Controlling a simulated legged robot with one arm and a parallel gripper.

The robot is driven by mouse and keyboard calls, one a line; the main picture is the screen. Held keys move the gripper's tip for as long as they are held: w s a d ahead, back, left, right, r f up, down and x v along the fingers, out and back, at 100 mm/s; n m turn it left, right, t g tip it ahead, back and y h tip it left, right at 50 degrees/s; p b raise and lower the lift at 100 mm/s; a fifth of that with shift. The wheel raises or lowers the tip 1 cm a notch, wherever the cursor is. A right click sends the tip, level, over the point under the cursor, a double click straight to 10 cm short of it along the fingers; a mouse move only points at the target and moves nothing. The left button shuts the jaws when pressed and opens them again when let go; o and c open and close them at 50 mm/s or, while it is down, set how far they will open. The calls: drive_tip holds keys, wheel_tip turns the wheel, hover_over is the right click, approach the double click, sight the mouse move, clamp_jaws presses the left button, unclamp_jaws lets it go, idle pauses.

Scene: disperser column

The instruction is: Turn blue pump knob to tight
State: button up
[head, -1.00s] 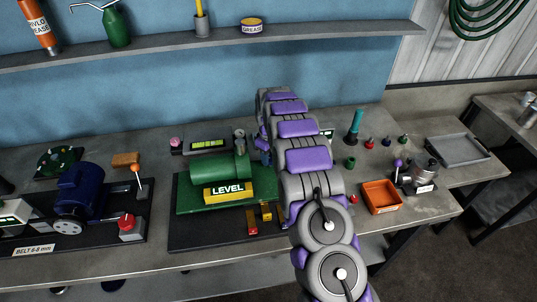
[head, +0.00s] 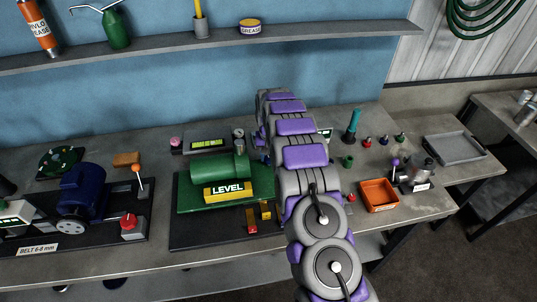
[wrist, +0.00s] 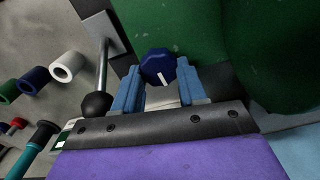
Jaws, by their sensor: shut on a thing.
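The blue pump knob (wrist: 157,64) is faceted and has a white pointer mark, seen in the wrist view in front of a green body. My gripper (wrist: 158,72) has its two blue-padded fingers on either side of the knob and is shut on it. The white mark points toward the lower right of the wrist view. No tight label can be read in these frames. In the head view my arm hides the knob and most of the gripper. The green pump (head: 217,170) with the yellow LEVEL block stands just left of my arm.
A black ball on a metal lever (wrist: 97,103) stands close to the left finger in the wrist view. An orange tray (head: 380,196) and a grey tray (head: 455,150) lie to the right. A blue motor (head: 82,190) stands to the left. A shelf (head: 300,37) runs above.

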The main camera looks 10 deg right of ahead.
drive_tip(key=shift+w+r+m, duration=0.1)
drive_tip(key=shift+m, duration=0.4)
drive_tip(key=o, duration=1.1)
drive_tip(key=shift+c, duration=0.2)
